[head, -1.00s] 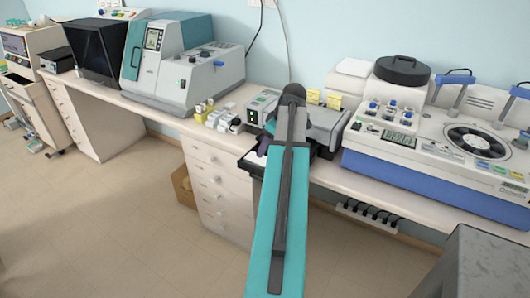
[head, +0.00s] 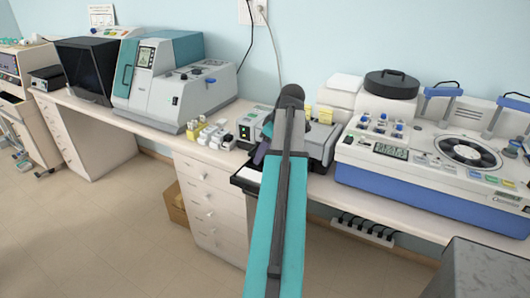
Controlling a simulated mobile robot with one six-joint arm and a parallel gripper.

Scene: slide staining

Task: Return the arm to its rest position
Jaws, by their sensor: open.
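My arm reaches forward from the bottom middle of the head view as a long teal link with a dark strip, up to a dark rounded joint over the bench. My gripper is not clearly seen; the arm hides the area beyond that joint. A small device with a green light (head: 245,131) stands on the bench just left of the arm's far end. A grey unit (head: 322,140) is partly hidden behind the arm on the right. A dark tray or drawer (head: 243,180) sticks out at the bench's front edge beside the arm.
A large grey and teal machine (head: 160,85) stands on the bench at left. Small white and yellow boxes (head: 208,132) lie right of it. A white and blue machine with a round fan (head: 467,152) fills the right. A grey block (head: 485,272) stands at the lower right. Open floor (head: 90,240) lies at lower left.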

